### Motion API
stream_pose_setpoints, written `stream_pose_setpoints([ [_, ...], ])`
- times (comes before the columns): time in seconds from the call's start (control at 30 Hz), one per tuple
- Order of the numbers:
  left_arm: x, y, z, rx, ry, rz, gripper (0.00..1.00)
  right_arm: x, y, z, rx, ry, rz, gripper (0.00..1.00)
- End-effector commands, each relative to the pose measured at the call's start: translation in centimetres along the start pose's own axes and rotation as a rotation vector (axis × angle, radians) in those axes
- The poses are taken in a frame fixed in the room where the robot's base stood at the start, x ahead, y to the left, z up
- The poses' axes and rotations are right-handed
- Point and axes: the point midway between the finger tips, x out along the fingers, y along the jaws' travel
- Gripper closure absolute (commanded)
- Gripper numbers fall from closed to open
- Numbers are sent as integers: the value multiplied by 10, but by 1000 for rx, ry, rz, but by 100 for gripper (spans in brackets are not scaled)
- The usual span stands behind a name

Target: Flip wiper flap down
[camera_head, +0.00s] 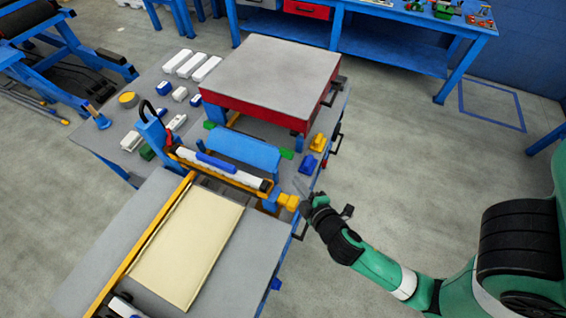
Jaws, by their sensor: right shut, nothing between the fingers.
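A blue flap-like plate (244,149), which looks like the wiper flap, stands tilted up behind the roller assembly. A white roller with a blue middle part (216,162) lies along its front. A yellow knob (288,202) sits at the assembly's right end. My right gripper (302,189) is shut and empty at the right end of the assembly, close to the yellow knob and apart from the flap. Whether it touches the knob cannot be told. My left gripper is not in view.
A pale yellow panel (188,246) lies on the grey front table, beside an orange rail (143,242). A red-sided box with a grey top (272,79) stands behind the flap. White blocks and small parts lie on the left table. Floor on the right is clear.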

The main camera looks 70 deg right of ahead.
Motion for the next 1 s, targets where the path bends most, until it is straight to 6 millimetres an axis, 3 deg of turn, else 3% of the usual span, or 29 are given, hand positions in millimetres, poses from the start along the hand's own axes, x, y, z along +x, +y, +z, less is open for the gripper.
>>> stream_pose_setpoints([
  [0.37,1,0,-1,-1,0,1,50,6,2,-1,2,-1,2,100],
  [0.57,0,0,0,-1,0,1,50,39,2,-1,4,-2,3,100],
  [0.87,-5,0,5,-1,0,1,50,104,2,-1,5,0,3,100],
  [1.0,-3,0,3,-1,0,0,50,119,3,17,5,-2,2,100],
])
